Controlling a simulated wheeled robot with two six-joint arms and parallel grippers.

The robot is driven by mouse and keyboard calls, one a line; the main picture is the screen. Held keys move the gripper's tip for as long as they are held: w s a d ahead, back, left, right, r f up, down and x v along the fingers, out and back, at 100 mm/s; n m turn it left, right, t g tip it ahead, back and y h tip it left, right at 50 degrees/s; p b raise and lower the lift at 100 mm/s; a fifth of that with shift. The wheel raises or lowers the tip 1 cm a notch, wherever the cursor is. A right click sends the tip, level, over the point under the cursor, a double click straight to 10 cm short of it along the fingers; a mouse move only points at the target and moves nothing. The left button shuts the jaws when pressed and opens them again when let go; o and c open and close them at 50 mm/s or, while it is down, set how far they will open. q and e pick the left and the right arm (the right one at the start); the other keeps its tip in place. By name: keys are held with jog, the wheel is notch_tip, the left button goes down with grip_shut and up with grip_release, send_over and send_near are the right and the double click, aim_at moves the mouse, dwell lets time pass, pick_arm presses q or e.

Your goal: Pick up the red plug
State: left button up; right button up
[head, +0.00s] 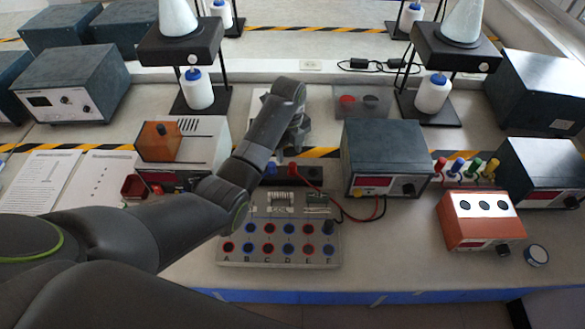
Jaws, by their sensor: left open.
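A small red plug (293,169) stands at the back edge of the grey lettered panel (235,259), with a red cable running from it to the right. Another red-topped plug (439,166) stands in a row with blue, green and yellow ones at the right. My left gripper (296,145) is open. It points down behind the panel and appears above and beyond the cabled red plug, with nothing visible in its jaws. My left arm hides part of the panel's back left side. My right gripper is not in view.
A dark power supply (385,155) stands right of the gripper, with red and black cables in front. An orange-red box (479,219) is further right. A beige box (184,140) stands left of my forearm. Bench room is clear right of the panel.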

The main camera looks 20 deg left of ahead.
aim_at(293, 164)
pick_arm(q)
jog(key=f, duration=0.1)
jog(key=f+p, duration=0.1)
jog(key=d+f, duration=0.1)
jog(key=f, duration=0.1)
jog(key=shift+s+d, duration=0.1)
jog(key=shift+s, duration=0.3)
jog(key=shift+f, duration=0.7)
jog(key=shift+c, duration=0.5)
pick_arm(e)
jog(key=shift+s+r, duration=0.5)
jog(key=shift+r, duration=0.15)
pick_arm(q)
grip_shut()
